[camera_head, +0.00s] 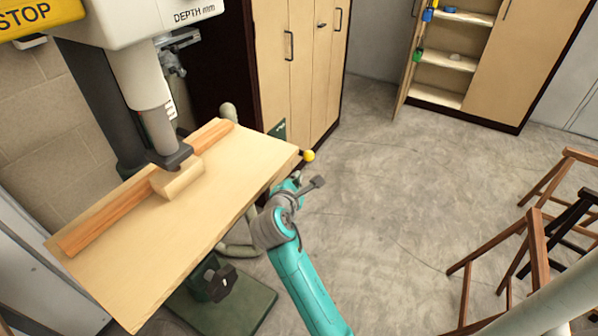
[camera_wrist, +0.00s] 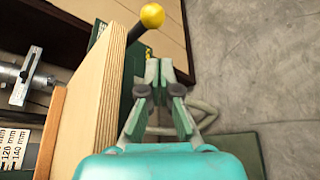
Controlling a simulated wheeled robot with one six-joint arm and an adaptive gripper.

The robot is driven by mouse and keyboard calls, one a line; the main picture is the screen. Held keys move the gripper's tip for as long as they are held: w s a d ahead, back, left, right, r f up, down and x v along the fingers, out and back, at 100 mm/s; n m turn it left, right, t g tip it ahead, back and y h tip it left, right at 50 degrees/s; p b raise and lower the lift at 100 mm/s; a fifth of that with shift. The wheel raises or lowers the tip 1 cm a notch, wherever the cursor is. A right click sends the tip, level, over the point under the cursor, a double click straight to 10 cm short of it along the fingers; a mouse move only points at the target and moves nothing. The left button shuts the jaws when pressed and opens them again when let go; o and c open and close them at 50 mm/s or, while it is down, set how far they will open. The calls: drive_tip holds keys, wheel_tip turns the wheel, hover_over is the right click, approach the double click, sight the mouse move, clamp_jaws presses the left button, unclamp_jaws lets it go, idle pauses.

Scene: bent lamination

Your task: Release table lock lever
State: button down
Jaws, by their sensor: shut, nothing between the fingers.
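The lock lever shows as a yellow ball knob (camera_head: 309,156) just past the right corner of the wooden table (camera_head: 150,255) in the head view. In the wrist view the knob (camera_wrist: 152,16) sits on a short dark rod (camera_wrist: 136,33), beside the table's edge (camera_wrist: 112,95). The rod's lower end and pivot are hidden. My gripper (camera_wrist: 159,70) is shut and empty, beside the table edge, with its fingertips below the knob in the picture. They look apart from the knob. In the head view my arm largely hides the gripper.
A drill press (camera_head: 140,75) stands over the table, with a wooden fence (camera_head: 105,220) and a small block (camera_head: 180,180) on top. Cabinets (camera_head: 290,60) stand behind. Wooden stools (camera_head: 535,245) are at the right. The grey floor between (camera_head: 400,200) is clear.

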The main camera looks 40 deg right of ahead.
drive_tip(key=shift+v, duration=1.1)
drive_tip(key=s+a+f+m+t+y, duration=0.1)
drive_tip(key=s+a+f+m+y, duration=0.15)
drive_tip(key=s+a+f, duration=0.35)
drive_tip(key=s+a+f+m+t+y, duration=0.1)
drive_tip(key=s+a+f+t+y, duration=0.2)
drive_tip(key=s, duration=0.5)
drive_tip(key=s+a+f+m+y, duration=0.1)
drive_tip(key=s+a+f+y, duration=0.25)
drive_tip(key=s+f, duration=0.3)
drive_tip(key=s+a+r+m, duration=0.2)
drive_tip(key=s+r+m, duration=0.1)
drive_tip(key=s, duration=0.4)
drive_tip(key=s+a+r+m+t+y, duration=0.1)
drive_tip(key=s+r+m, duration=0.2)
drive_tip(key=s, duration=0.4)
drive_tip(key=s+a+r+m+t+y, duration=0.1)
drive_tip(key=s+a+r+m, duration=0.1)
drive_tip(key=s+m, duration=0.3)
drive_tip(key=s+r, duration=0.1)
drive_tip(key=s, duration=0.2)
drive_tip(key=shift+a+r+m, duration=0.3)
drive_tip(key=shift+m, duration=0.05)
